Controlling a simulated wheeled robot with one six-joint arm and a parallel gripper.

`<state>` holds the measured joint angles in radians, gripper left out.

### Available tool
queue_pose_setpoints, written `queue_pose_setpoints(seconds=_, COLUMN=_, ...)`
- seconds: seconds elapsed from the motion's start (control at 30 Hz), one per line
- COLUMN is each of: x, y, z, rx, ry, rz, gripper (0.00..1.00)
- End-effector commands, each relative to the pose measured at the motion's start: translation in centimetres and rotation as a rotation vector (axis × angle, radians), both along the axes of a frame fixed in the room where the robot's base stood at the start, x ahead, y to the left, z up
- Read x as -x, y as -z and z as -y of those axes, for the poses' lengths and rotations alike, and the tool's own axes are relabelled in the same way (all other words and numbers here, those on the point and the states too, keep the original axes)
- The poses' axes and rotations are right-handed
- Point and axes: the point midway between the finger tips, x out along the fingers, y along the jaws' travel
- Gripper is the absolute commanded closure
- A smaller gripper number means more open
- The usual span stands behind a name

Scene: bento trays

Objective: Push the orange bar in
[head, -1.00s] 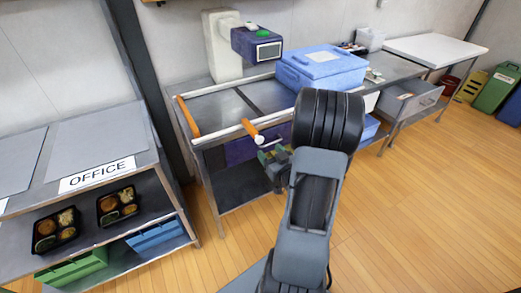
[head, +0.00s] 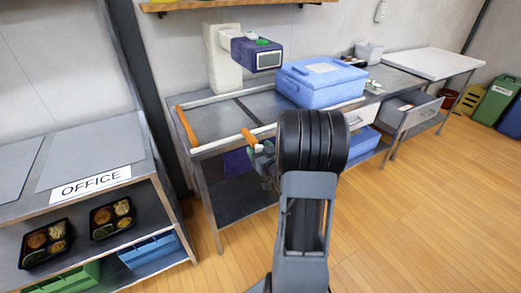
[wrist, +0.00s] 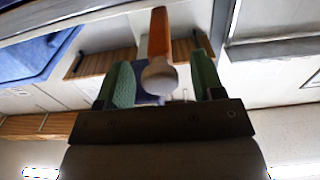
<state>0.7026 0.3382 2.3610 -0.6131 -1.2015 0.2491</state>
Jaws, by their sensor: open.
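The orange bar (head: 250,137) lies at the front edge of the steel table, its near end close to my gripper (head: 262,151). The green fingers are apart, one to each side of the bar in that picture. I cannot tell whether anything touches the bar's end. In the head view my arm hides part of the table front.
A second orange bar (head: 187,126) is at the table's left end. The shelf marked OFFICE (head: 130,187) holds two bento trays.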

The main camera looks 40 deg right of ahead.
Motion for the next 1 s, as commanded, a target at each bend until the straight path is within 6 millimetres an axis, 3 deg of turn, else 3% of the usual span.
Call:
queue_pose_setpoints(seconds=0.1, x=0.0, y=0.0, z=0.0, rx=0.0, ry=0.0, rz=0.0, gripper=0.39)
queue_pose_setpoints(seconds=0.73, x=0.0, y=0.0, z=0.0, rx=0.0, ry=0.0, rz=0.0, gripper=1.0)
queue_pose_setpoints(seconds=0.9, x=-0.2, y=0.1, z=0.0, rx=0.001, ry=-0.001, rz=0.0, gripper=1.0)
queue_pose_setpoints(seconds=1.0, x=-1.8, y=0.4, z=0.2, rx=0.003, ry=-0.004, rz=0.001, gripper=1.0)
